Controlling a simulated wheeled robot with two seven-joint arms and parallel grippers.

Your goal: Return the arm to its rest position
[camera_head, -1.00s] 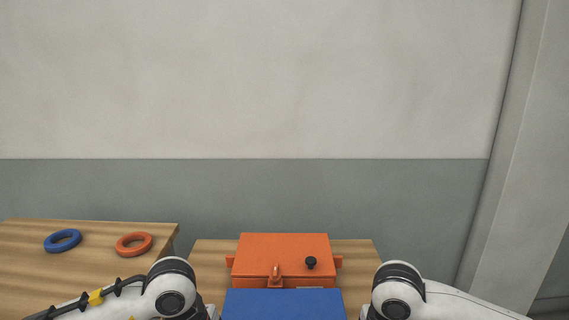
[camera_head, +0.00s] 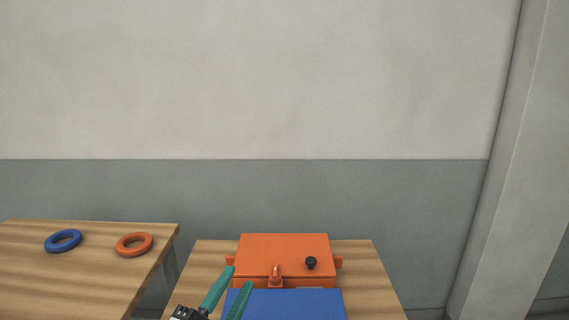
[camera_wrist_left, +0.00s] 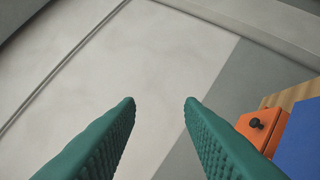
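My left gripper (camera_head: 231,284) shows at the bottom of the head view, its two green fingers spread apart and empty. It is in front of the left side of the orange box, and I cannot tell whether it touches anything. In the left wrist view the open fingers (camera_wrist_left: 160,104) have only wall between their tips. My right gripper is not in view.
An orange box (camera_head: 284,248) with a black knob (camera_head: 311,262) and a blue front part (camera_head: 290,305) sits on a wooden table (camera_head: 377,290). A blue ring (camera_head: 50,245) and an orange ring (camera_head: 122,250) lie on the left table (camera_head: 85,285). A gap separates the tables.

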